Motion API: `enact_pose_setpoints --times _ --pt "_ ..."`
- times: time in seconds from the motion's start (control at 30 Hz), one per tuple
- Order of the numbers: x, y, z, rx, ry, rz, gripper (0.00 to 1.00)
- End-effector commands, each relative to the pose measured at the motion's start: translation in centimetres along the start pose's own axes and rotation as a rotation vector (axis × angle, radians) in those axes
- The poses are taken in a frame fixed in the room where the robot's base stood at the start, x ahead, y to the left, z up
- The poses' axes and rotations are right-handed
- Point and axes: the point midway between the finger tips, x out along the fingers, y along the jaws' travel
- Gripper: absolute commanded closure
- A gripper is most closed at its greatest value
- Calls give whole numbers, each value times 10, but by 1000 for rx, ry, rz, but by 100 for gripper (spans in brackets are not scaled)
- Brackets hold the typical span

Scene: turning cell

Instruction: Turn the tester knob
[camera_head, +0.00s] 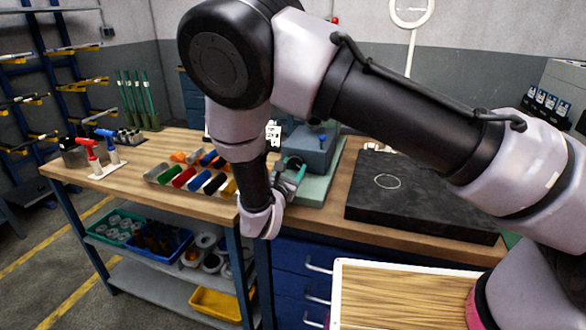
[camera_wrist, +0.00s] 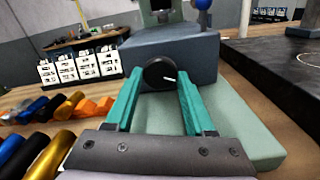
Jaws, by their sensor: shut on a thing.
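The tester knob (camera_wrist: 160,73) is a round black dial with a white pointer line, on the front of the blue-grey tester block (camera_wrist: 196,48). The pointer line points right and slightly down in the wrist view. My gripper (camera_wrist: 160,80) has two teal fingers, one on each side of the knob, and is shut on it. In the head view the tester (camera_head: 313,147) stands on a pale green base (camera_head: 318,185), and my gripper (camera_head: 291,170) is at its front left.
Coloured cylinders (camera_head: 200,178) lie left of the tester on the wooden bench. A dark slab (camera_head: 420,205) with a ring mark lies to the right. White cards (camera_wrist: 84,66) stand behind at left. A wood-topped tray (camera_head: 400,290) is in front.

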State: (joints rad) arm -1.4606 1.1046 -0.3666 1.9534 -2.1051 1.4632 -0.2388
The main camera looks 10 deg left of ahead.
Motion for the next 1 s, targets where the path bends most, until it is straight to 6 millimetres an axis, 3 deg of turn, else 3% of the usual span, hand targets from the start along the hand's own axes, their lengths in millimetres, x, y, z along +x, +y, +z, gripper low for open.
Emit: enact_pose_setpoints --times 0.37,0.4,0.43,0.47,0.8,1.0 --pt "0 0 0 46 0 0 100" --pt "0 0 0 46 0 0 34" --pt "0 0 0 46 0 0 23" --pt "0 0 0 45 0 0 18" --pt "-2 0 0 45 0 0 18" --pt "-29 1 -1 43 2 3 18"
